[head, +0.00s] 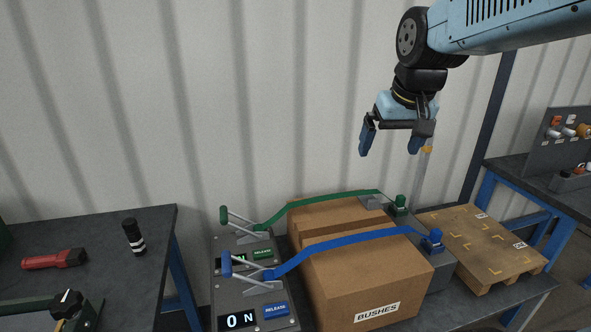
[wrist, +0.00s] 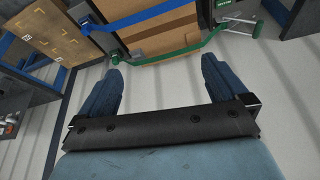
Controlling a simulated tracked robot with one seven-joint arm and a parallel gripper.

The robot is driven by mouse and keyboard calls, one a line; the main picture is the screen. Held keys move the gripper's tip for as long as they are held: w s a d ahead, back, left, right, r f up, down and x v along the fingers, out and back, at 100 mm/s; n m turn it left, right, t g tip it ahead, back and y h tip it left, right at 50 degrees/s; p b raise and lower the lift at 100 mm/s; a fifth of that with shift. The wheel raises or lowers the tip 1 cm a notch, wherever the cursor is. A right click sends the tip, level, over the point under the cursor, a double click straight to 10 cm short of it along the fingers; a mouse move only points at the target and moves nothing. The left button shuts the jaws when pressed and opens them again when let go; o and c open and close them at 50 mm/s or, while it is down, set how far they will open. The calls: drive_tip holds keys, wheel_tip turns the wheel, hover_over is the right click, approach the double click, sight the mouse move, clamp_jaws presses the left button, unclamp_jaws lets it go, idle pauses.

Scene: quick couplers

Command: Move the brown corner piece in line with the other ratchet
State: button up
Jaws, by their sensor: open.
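My gripper (head: 390,149) is open and empty, high above the back of the cartons. Its two blue fingers also show in the wrist view (wrist: 162,70), well apart. A brown carton marked BUSHES (head: 365,281) stands in front, with another brown carton (head: 322,216) behind it. A green strap (head: 325,197) runs over the rear carton and a blue strap (head: 345,241) over the front one. At their left ends are a green-handled ratchet (head: 245,221) and a blue-handled ratchet (head: 252,269). I cannot tell a brown corner piece apart from the brown cardboard.
A wooden pallet board (head: 483,245) with yellow corner marks lies right of the cartons. The left table (head: 95,250) holds a red torch (head: 54,259) and a black cylinder (head: 133,237). A display (head: 240,320) reads 0 N. A corrugated wall stands behind.

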drive_tip(key=w+a+f+g, duration=0.1)
drive_tip(key=w+a, duration=0.2)
drive_tip(key=w, duration=0.8)
drive_tip(key=n+g, duration=0.2)
drive_tip(key=g, duration=0.1)
hover_over(297, 200)
wheel_tip(297, 200, down, 24)
wheel_tip(297, 200, down, 14)
drive_tip(key=shift+a+r, duration=0.1)
drive_tip(key=shift+c, duration=0.3)
drive_tip(key=c, duration=1.2)
drive_tip(key=shift+o, duration=0.2)
drive_tip(key=shift+r, duration=0.1)
drive_tip(key=shift+r, duration=0.1)
